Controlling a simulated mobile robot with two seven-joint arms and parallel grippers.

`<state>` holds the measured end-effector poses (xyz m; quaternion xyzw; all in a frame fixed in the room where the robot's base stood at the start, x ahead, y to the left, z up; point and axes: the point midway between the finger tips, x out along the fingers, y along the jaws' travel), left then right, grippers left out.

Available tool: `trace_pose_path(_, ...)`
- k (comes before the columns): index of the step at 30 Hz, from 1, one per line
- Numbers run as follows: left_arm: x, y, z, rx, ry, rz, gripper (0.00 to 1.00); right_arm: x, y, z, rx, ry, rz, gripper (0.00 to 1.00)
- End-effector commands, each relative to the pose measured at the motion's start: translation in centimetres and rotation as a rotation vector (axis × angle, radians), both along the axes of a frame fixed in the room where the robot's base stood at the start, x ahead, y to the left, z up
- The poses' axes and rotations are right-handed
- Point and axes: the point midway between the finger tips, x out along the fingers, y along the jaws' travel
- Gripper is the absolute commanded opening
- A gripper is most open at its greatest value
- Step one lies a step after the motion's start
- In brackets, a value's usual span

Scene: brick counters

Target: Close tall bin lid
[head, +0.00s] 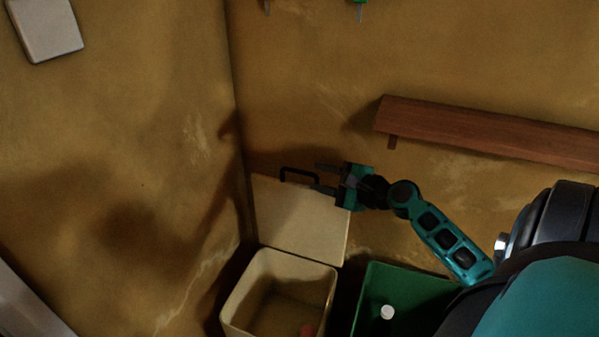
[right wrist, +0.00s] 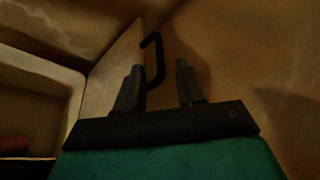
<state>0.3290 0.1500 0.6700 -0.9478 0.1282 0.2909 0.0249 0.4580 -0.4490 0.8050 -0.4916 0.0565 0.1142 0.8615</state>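The tall bin (head: 237,304) is cream-coloured and stands in the corner at the bottom of the head view. Its lid (head: 300,222) stands open, raised upright behind it near the wall, with a black handle (head: 300,172) at its top edge. My right gripper (head: 322,178) is at the lid's upper right corner, fingers apart and pointing left towards the handle. In the right wrist view, the open fingers (right wrist: 160,85) are near the handle (right wrist: 155,60), with the lid (right wrist: 108,80) to the left. I cannot tell whether a finger touches the lid. My left gripper is not in view.
A green bin (head: 375,285) with a white-topped item (head: 387,312) inside stands right of the tall bin. A reddish thing (head: 308,330) lies in the tall bin. A wooden shelf (head: 480,130) juts from the wall at upper right. The left wall is mostly clear.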

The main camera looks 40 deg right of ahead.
Motion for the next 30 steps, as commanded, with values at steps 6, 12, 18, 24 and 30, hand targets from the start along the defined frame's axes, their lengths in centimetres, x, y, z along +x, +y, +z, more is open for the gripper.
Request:
trace_pose_path(6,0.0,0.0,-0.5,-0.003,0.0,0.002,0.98,3.9,0.5,-0.8,-0.001,-0.002,0.0,0.38)
trace_pose_path(12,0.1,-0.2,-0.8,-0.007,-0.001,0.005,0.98,6.1,0.9,-1.4,-0.001,-0.001,0.0,0.38)
trace_pose_path(18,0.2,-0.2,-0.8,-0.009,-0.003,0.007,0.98,7.0,1.0,-1.6,-0.002,0.001,0.0,0.38)
trace_pose_path(24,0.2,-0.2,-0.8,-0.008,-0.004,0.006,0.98,7.1,1.0,-1.6,-0.002,0.001,0.0,0.38)
trace_pose_path(30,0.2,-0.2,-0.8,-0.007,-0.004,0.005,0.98,7.0,1.0,-1.6,-0.002,0.001,0.0,0.25)
